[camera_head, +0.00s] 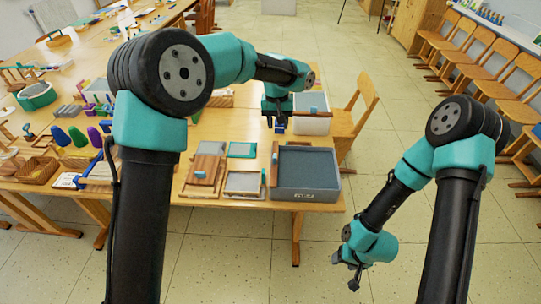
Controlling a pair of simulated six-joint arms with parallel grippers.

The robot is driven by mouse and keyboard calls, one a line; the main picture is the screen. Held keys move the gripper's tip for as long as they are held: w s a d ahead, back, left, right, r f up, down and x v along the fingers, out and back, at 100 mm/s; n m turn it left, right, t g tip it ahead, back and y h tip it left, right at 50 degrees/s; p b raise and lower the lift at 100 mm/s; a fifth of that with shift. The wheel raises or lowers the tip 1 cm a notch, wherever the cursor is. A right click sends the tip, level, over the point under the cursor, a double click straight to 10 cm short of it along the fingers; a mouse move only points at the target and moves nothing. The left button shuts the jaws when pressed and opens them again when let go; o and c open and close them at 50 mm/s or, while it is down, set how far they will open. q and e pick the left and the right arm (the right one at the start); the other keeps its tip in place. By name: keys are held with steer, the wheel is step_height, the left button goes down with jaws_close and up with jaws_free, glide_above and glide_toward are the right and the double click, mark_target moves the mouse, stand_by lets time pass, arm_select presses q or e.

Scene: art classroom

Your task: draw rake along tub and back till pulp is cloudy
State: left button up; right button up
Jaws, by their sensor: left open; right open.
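A grey rectangular tub (305,195) stands at the right front corner of the wooden table. It holds flat grey contents, and I cannot tell how cloudy they are. A narrow wooden piece (274,166) stands along the tub's left side; I cannot tell whether it is the rake. No rake is clearly recognisable. My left gripper (277,122) is open above the table, behind the tub and in front of a white bin, with nothing visible in it. My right gripper (349,273) is open and low over the floor, right of the table, away from the tub.
A white bin (312,125) with a grey top stands behind the tub. Wooden boards (204,168) and framed screens (244,183) lie left of the tub.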

mark_target(275, 155)
arm_select(q)
steer(key=shift+w+a+r+n+y, duration=0.35)
steer(key=shift+a+r, duration=0.1)
steer(key=shift+r, duration=0.25)
steer(key=shift+f, duration=0.1)
step_height(275, 155, down, 17)
steer(key=shift+f, duration=0.15)
stand_by(0.4)
jaws_close()
stand_by(0.4)
